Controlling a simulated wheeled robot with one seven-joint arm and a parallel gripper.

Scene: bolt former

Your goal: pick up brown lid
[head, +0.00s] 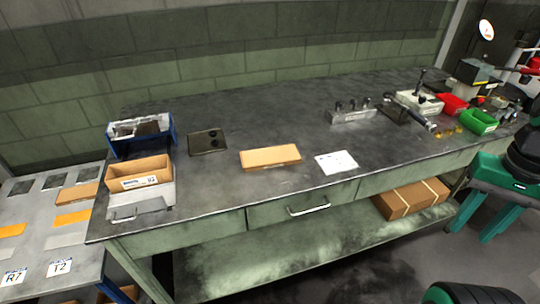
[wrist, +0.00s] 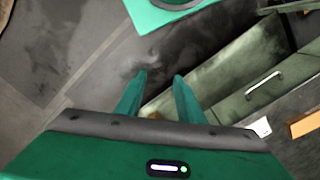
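The brown lid (head: 270,157) is a flat, tan rectangular piece lying on the dark workbench top, near its front edge, left of a white paper. What looks like the same lid is cut off at the right edge of the wrist view (wrist: 304,126). My gripper (head: 470,232) is at the right of the head view, in front of the bench and well away from the lid. In the wrist view its two green fingers (wrist: 155,78) stand apart with nothing held between them.
An open cardboard bin (head: 138,183) and a blue-framed bin (head: 140,122) stand at the bench's left end. A dark plate (head: 208,142) lies behind the lid. Tools and red and green bins (head: 478,122) crowd the right. A cardboard box (head: 410,199) sits on the lower shelf.

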